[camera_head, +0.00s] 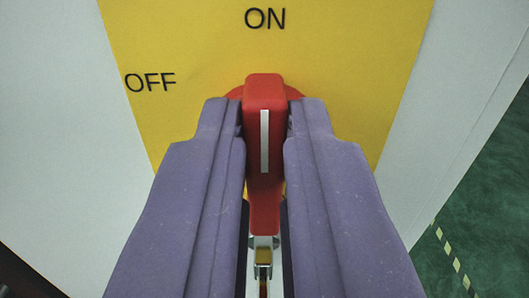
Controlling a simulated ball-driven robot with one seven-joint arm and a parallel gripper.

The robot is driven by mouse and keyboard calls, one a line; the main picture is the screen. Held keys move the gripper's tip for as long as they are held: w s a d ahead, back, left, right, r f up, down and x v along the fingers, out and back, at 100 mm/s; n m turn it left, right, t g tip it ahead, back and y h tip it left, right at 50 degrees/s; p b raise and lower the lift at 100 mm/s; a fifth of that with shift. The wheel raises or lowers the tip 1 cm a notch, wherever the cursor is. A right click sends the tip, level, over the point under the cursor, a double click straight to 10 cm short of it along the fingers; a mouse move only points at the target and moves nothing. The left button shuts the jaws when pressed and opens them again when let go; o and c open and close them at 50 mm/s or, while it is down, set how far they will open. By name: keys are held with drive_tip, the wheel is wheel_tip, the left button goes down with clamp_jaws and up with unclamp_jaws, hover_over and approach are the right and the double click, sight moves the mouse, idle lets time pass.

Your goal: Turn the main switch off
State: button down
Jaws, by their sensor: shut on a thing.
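The main switch has a red handle (264,95) with a white line along it. The handle stands upright, and its line points up toward the ON label (265,19). The OFF label (150,82) is to the upper left of the handle. My gripper (264,128) has its two purple fingers on the left and right sides of the handle, shut on it. The fingers hide much of the red round base behind the handle. A small metal and brass-coloured part, perhaps a padlock, hangs below the handle, partly hidden between the fingers.
A yellow plate (345,60) lies behind the switch on a pale grey cabinet face (60,110). The cabinet's edge runs down the right side. Beyond it is a green floor (490,210) with a yellow and dark striped line (452,258).

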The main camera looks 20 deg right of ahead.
drive_tip(key=shift+n, duration=0.3)
drive_tip(key=n, duration=0.3)
drive_tip(key=a+n, duration=0.1)
drive_tip(key=n, duration=0.7)
drive_tip(key=shift+w+a+f, duration=0.15)
drive_tip(key=shift+w+f, duration=0.05)
drive_tip(key=shift+f, duration=0.2)
drive_tip(key=shift+n, duration=0.3)
drive_tip(key=c, duration=1.1)
unclamp_jaws()
drive_tip(key=shift+c, duration=0.2)
drive_tip(key=shift+s, duration=0.1)
drive_tip(key=v, duration=0.7)
drive_tip(key=shift+s+a, duration=0.15)
drive_tip(key=shift+s, duration=0.15)
